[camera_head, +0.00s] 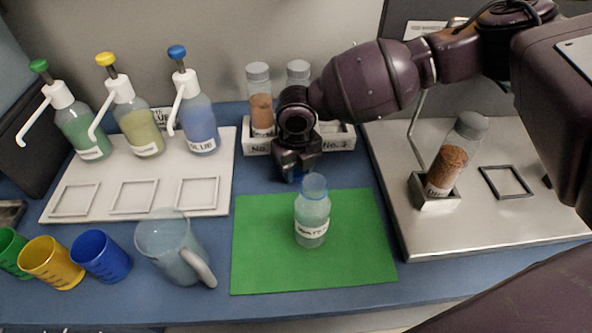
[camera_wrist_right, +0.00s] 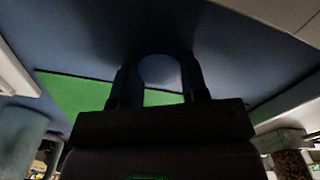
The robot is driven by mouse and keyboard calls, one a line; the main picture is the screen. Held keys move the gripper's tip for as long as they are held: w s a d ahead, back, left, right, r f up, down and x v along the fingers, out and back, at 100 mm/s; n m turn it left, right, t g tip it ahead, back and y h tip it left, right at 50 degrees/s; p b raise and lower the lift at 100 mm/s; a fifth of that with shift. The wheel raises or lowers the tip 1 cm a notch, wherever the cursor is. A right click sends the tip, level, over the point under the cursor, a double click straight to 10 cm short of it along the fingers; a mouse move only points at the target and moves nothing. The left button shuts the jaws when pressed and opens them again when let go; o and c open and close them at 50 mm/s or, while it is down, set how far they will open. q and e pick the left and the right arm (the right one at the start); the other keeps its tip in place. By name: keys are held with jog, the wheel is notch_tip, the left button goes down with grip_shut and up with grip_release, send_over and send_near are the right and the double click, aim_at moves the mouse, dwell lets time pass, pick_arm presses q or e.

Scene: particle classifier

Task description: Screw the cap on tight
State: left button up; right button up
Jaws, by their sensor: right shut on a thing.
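A clear bottle (camera_head: 312,224) with a white label stands upright on the green mat (camera_head: 262,262). Its blue cap (camera_head: 314,184) sits at the top of the neck; whether it is tight cannot be told. My right gripper (camera_head: 304,178) comes in from behind the bottle at cap height and is shut on the cap. In the right wrist view the round blue cap (camera_wrist_right: 160,72) shows dimly between the two dark fingers. My left gripper is in neither view.
Pump bottles (camera_head: 140,130) stand on a white tray at left. A clear jug (camera_head: 172,248) and coloured cups (camera_head: 102,256) are at front left. Jars (camera_head: 261,105) stand in a rack behind my gripper. A metal plate (camera_head: 500,220) with a tilted brown-filled jar (camera_head: 452,158) is at right.

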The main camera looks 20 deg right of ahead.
notch_tip(320, 180, up, 10)
jog(key=p, duration=0.2)
notch_tip(320, 180, up, 10)
jog(key=p, duration=0.1)
send_over(296, 171)
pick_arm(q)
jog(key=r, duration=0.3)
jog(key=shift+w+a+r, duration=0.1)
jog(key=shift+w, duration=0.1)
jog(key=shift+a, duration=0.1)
